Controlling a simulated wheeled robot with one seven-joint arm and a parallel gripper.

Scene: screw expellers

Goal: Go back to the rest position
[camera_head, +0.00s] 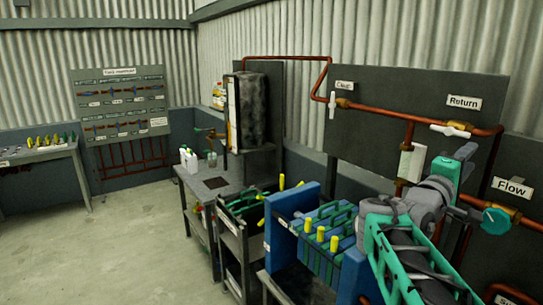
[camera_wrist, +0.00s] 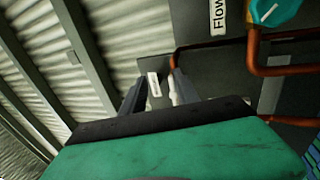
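My gripper (camera_head: 466,152) is raised at the right of the head view, in front of the dark pipe panel (camera_head: 400,100). It appears between the Return label (camera_head: 464,103) and the Flow label (camera_head: 512,187). In the wrist view, my gripper's (camera_wrist: 156,82) two dark fingers stand apart, with wall and a small white label showing between them. Nothing is held. The green gripper housing fills the lower part of that view. In the head view the fingers are small, and their gap is hard to see.
Copper pipes and a teal-knobbed valve (camera_head: 495,221) are close to my arm at the right. A blue filter press (camera_head: 284,215) with yellow-tipped handles stands left of my arm. A bench (camera_head: 207,186) with bottles stands beyond. The floor (camera_head: 110,250) at left is clear.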

